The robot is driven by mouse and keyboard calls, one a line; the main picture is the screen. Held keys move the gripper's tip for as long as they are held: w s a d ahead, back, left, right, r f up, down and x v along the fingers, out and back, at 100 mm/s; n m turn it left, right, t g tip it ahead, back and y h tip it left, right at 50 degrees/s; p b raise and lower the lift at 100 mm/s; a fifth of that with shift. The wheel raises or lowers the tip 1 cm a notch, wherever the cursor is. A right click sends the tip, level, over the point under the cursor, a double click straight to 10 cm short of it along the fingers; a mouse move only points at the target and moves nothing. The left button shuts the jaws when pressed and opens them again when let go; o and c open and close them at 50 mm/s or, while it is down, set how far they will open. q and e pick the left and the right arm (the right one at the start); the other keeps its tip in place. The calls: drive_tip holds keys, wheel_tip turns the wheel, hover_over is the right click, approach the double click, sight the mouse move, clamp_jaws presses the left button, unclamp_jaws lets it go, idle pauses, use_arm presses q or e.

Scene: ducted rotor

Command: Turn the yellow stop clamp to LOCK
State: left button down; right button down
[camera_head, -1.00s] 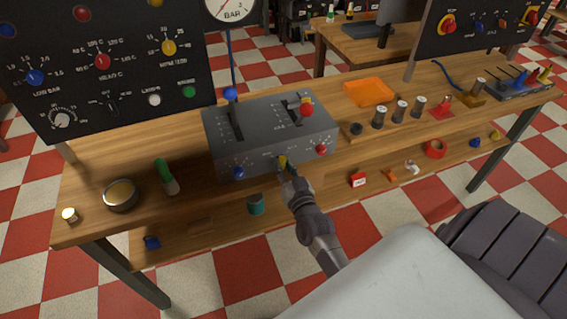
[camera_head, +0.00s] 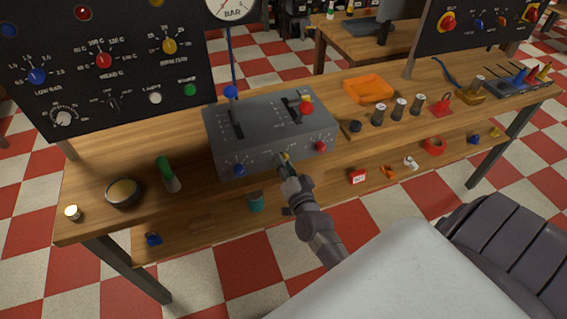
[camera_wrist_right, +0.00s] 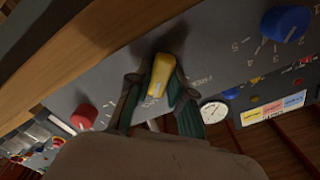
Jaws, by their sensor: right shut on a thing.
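The yellow stop clamp (camera_head: 284,157) is a small knob on the front face of the grey control box (camera_head: 262,116). My right gripper (camera_head: 283,163) reaches it from the front and covers part of it. In the right wrist view the yellow clamp (camera_wrist_right: 162,72) sits between the two fingers of my right gripper (camera_wrist_right: 155,90), which are shut on its sides. Lettering that looks like FREE shows beside the clamp in that view. A LOCK mark cannot be made out. My left gripper is out of view.
A blue knob (camera_head: 239,169) and a red knob (camera_head: 320,146) flank the clamp on the box front. Levers stand on the box top. A green-handled tool (camera_head: 167,175) and a round dish (camera_head: 123,192) lie on the bench to the left. An orange tray (camera_head: 369,89) lies to the right.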

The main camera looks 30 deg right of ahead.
idle(0.4)
drive_tip(key=c, duration=1)
unclamp_jaws()
drive_tip(key=shift+c, duration=0.2)
drive_tip(key=v, duration=1.2)
